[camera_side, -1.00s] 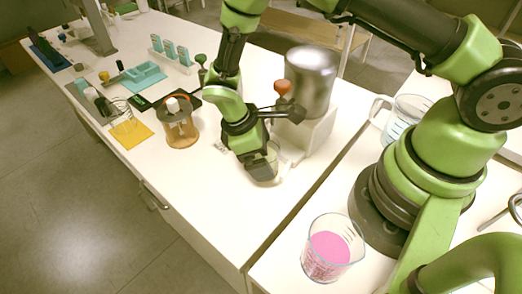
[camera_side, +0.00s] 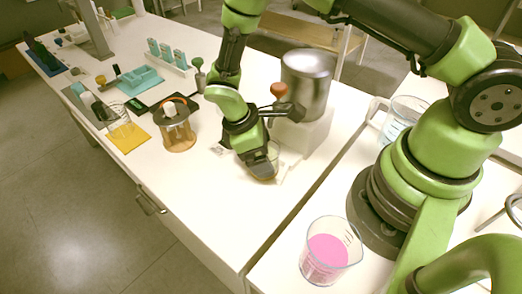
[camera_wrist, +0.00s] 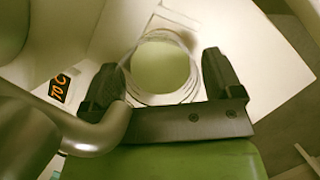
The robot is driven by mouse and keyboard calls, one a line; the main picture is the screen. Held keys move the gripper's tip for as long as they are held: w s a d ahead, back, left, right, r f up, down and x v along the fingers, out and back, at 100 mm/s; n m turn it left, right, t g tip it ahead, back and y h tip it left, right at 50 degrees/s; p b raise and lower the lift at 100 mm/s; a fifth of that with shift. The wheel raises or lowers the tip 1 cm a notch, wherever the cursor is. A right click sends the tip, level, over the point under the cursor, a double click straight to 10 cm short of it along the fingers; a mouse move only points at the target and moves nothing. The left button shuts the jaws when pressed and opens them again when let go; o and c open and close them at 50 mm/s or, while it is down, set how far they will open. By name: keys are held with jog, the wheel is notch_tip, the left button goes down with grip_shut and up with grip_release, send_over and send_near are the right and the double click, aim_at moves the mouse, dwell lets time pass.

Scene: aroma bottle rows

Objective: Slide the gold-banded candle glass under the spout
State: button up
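The candle glass (camera_wrist: 162,68) is clear, with a pale yellowish round area inside. In the wrist view it stands between the two dark fingers of my gripper (camera_wrist: 163,80), with a narrow gap seeming to show at each side. No gold band can be made out. In the side view the glass (camera_side: 273,152) is partly hidden behind my gripper (camera_side: 262,168), which is low at the worktop. A silver spout (camera_wrist: 105,130) curves in from the left in the wrist view, beside the left finger. In the side view the steel pot (camera_side: 308,80) stands on a white base behind my gripper.
A dark label (camera_wrist: 59,88) with orange digits shows left of the glass. A red-knobbed handle (camera_side: 279,90) is close to my wrist. A pink-filled beaker (camera_side: 327,255) is at the front. The worktop's near left part is clear.

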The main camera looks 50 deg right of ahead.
jog(key=shift+o, duration=0.3)
jog(key=shift+r, duration=0.1)
jog(key=v, duration=1)
jog(key=s+d+r+m+t+y, duration=0.1)
jog(key=s+r+m+t+y, duration=0.15)
jog(key=r, duration=0.45)
jog(key=s+d+r+m+t+y, duration=0.1)
jog(key=d+r+m+t, duration=0.15)
jog(key=r, duration=0.55)
jog(key=s+d+r+m+t, duration=0.1)
jog(key=s+r+m+t, duration=0.1)
jog(key=s, duration=0.4)
jog(key=s+d+r+m+t+y, duration=0.1)
jog(key=s+r+m+t, duration=0.2)
jog(key=s+r+m, duration=0.1)
jog(key=shift+s+m, duration=0.9)
jog(key=shift+m, duration=0.1)
